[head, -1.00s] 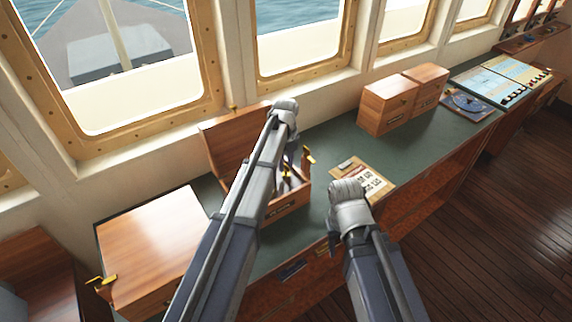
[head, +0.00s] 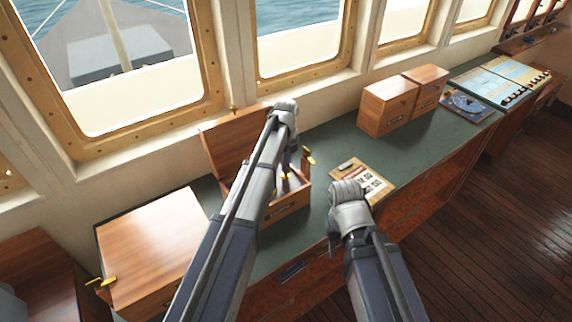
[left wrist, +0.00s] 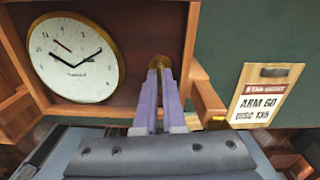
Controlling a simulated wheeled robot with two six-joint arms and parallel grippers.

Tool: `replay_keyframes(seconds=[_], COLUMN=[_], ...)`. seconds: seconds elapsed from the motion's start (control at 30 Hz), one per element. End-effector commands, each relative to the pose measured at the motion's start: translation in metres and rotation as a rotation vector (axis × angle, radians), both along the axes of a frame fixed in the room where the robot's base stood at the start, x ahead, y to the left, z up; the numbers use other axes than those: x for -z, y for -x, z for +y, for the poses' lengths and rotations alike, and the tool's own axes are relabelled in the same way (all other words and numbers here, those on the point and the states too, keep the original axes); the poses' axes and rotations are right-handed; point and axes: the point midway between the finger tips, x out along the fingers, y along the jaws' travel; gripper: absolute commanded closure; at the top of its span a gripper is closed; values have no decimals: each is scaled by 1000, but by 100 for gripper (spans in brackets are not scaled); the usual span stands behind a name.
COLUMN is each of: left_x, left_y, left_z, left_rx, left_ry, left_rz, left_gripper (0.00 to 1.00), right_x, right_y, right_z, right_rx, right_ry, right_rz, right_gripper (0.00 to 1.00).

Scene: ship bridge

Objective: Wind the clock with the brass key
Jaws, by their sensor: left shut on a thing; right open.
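The clock is a white dial (left wrist: 75,58) with a gold rim and black hands, set in an open wooden box (head: 289,207). The box stands on the green desk top. In the head view my left arm hides most of the dial. My left gripper (left wrist: 160,72) is shut on the brass key (left wrist: 157,61), over the box to the right of the dial. Only a round brass end shows past the fingers, so I cannot tell whether the key is seated. My right gripper (head: 333,247) is open by the desk's front edge, mostly hidden by its own wrist.
A card on a clipboard (head: 368,183) lies right of the box. A closed wooden case (head: 150,245) stands at the left, two small wooden boxes (head: 388,106) farther right. The box's raised lid (head: 225,140) is behind my left arm. Green desk (head: 330,145) is clear between.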

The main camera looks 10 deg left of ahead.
Motion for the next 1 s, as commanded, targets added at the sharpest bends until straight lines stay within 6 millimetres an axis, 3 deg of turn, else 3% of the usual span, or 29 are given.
replay_keyframes(seconds=[0.27, 1.0], left_x=[0, 0], left_y=[0, 0], left_z=[0, 0], left_rx=[-182, -884], left_ry=[0, 0], left_rz=[0, 0], left_gripper=[100, 100], right_x=[0, 0], right_y=[0, 0], right_z=[0, 0], right_rx=[0, 0], right_ry=[0, 0], right_rz=[0, 0], right_gripper=[50, 50])
